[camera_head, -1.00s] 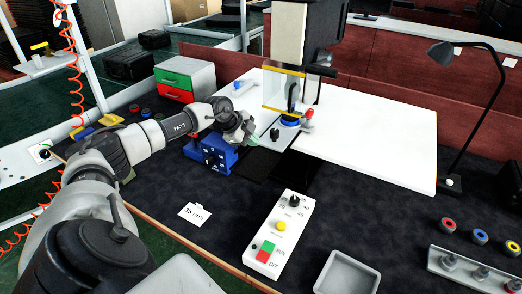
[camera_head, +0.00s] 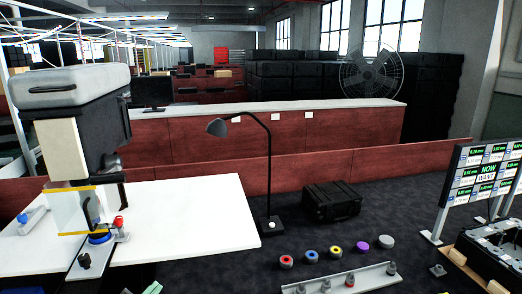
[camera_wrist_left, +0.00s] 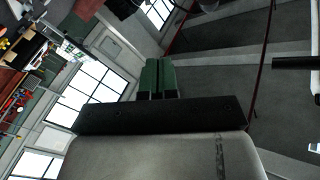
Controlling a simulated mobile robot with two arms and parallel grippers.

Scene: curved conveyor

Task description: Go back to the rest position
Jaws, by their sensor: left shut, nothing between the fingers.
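My left gripper shows in the left wrist view (camera_wrist_left: 157,80) as two green fingers side by side, shut, with nothing between them. Beyond the fingers are grey floor and windows. In the head view only a small green tip (camera_head: 153,287) shows at the bottom edge, in front of the white board. The rest of that arm is outside the head view. My right gripper is in neither view.
A machine (camera_head: 75,115) stands on the white board (camera_head: 195,215) at left. A desk lamp (camera_head: 268,170), a black case (camera_head: 332,201), several coloured knobs (camera_head: 335,252), a metal rail (camera_head: 345,282) and a display board (camera_head: 483,172) are on the dark table. Bare table lies between the case and display.

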